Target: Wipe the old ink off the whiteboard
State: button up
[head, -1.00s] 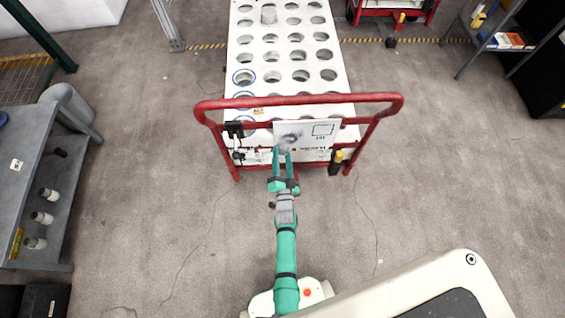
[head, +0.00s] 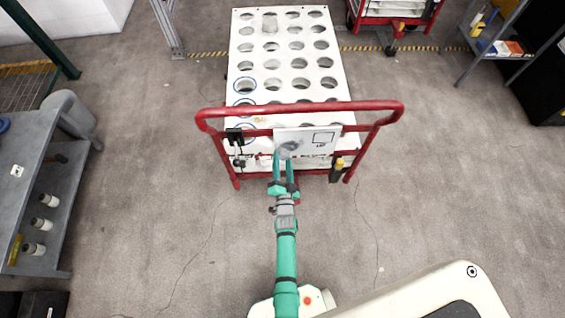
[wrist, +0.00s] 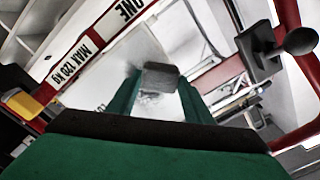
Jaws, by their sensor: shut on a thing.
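The whiteboard (head: 321,148) hangs on the handle end of the red-framed cart. It carries a grey ink smudge (head: 289,146) on its left part and a drawn black rectangle with small lettering at the right. My gripper (head: 284,158) is at the lower left part of the board. In the wrist view its two green fingers are closed on a small grey block, the eraser (wrist: 160,78), which is in front of the smudged area of the whiteboard (wrist: 125,62). Whether the block touches the board is hard to tell.
The red handle (head: 300,108) runs above the board. Black fittings (head: 236,136) are left of the board and a yellow-black device (head: 338,168) is below right. A grey shelf bench (head: 35,190) stands at the left. The floor around the cart is clear.

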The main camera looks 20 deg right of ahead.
jog(key=shift+x, duration=0.85)
jog(key=shift+s+d, duration=0.45)
jog(key=shift+d, duration=1)
jog(key=shift+s+d, duration=0.45)
jog(key=shift+d, duration=1)
jog(key=shift+s+d, duration=0.4)
jog(key=shift+d, duration=1)
jog(key=shift+w+r, duration=0.15)
jog(key=shift+r, duration=0.75)
jog(key=shift+w+a, duration=0.2)
jog(key=shift+a, duration=0.5)
jog(key=shift+w+a, duration=0.2)
jog(key=shift+a, duration=0.55)
jog(key=shift+w+a, duration=0.1)
jog(key=shift+a, duration=0.65)
jog(key=shift+w+a, duration=0.15)
jog(key=shift+a, duration=0.6)
jog(key=shift+w+a, duration=0.25)
jog(key=shift+a, duration=0.4)
jog(key=shift+w+a, duration=0.25)
jog(key=shift+a, duration=0.5)
jog(key=shift+r, duration=0.1)
